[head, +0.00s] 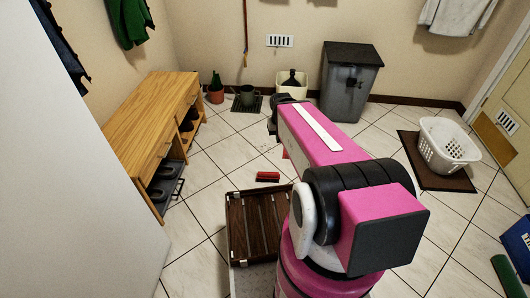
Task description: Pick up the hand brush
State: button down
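A small red object (267,176) with a dark edge, which looks like the hand brush, lies on the tiled floor near the middle of the head view. It is left of my pink arm and just beyond a dark slatted wooden crate or rack. A bit of another red thing (285,154) shows beside my arm; the arm hides the rest. My arm reaches forward over the floor. Its far end shows only as dark parts, and my gripper's fingers are hidden behind the arm. Nothing is seen touching the red object.
A wooden bench (150,115) with shoes stands at left. The dark slatted crate (236,228) is close in front. A grey bin (349,85), a cream tub (291,85) and pots line the back wall. A white basket (447,145) sits on a mat at right. Floor between is clear.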

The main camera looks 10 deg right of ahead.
aim_at(263, 177)
jog(key=u, duration=0.45)
jog(key=l+u, duration=0.4)
jog(key=l, duration=0.2)
jog(key=k+l+u, duration=0.1)
jog(key=l+u, duration=0.25)
jog(key=l, duration=0.55)
jog(key=k+l, duration=0.15)
jog(key=l, duration=0.25)
jog(key=l+u, duration=0.1)
jog(key=l, duration=0.25)
